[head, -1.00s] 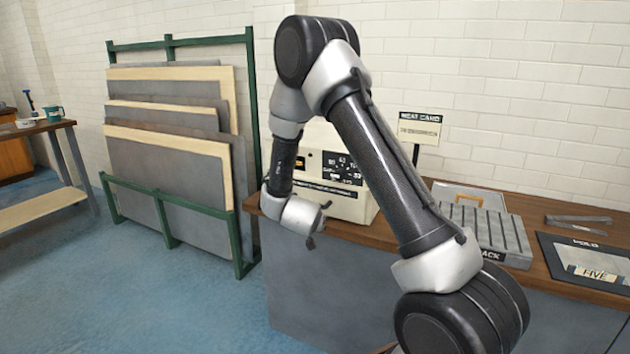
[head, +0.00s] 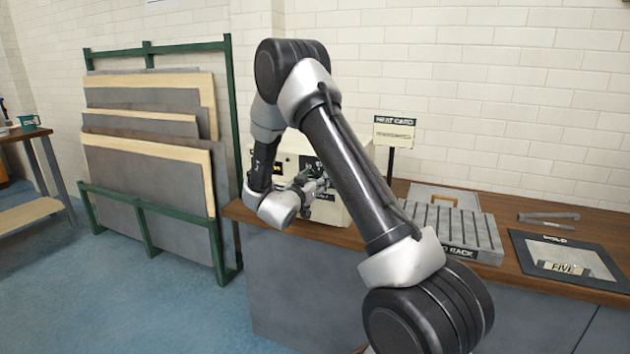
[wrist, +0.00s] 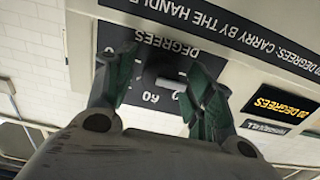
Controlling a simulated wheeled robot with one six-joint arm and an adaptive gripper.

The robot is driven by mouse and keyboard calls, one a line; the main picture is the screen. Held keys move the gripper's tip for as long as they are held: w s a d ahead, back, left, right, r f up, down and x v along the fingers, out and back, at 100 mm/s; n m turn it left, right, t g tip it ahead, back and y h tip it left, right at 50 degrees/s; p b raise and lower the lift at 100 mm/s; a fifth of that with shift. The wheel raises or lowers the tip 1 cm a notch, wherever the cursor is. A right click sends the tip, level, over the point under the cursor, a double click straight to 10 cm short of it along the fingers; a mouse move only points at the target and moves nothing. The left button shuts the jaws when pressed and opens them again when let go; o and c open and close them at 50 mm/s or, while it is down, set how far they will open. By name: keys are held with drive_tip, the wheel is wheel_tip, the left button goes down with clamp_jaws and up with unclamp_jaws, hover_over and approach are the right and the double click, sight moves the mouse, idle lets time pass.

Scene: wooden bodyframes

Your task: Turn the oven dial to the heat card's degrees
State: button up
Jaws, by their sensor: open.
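The oven is a cream box (head: 292,150) on the bench, partly hidden by my arm in the head view. The heat card (head: 394,131) stands on a black post to its right; its lower line is too small to read. In the wrist view the oven's dark dial panel (wrist: 187,48) shows upside down, with "DEGREES" and a "60" legible. The dark dial (wrist: 160,72) appears between my gripper's green-padded fingers; its exact setting is unclear. My gripper (wrist: 163,88) is open at the panel, also visible in the head view (head: 322,186). Contact with the dial cannot be told.
A grey slotted rack (head: 455,228) stands right of the oven, with tongs (head: 552,215) and a dark mat (head: 560,245) farther right on the wooden bench (head: 480,270). A green-framed sheet rack (head: 150,225) stands left. Blue floor is clear in front.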

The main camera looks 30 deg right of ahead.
drive_tip(key=shift+d, duration=0.15)
drive_tip(key=c, duration=1)
drive_tip(key=m, duration=0.4)
drive_tip(key=shift+m, duration=0.4)
drive_tip(key=o, duration=1)
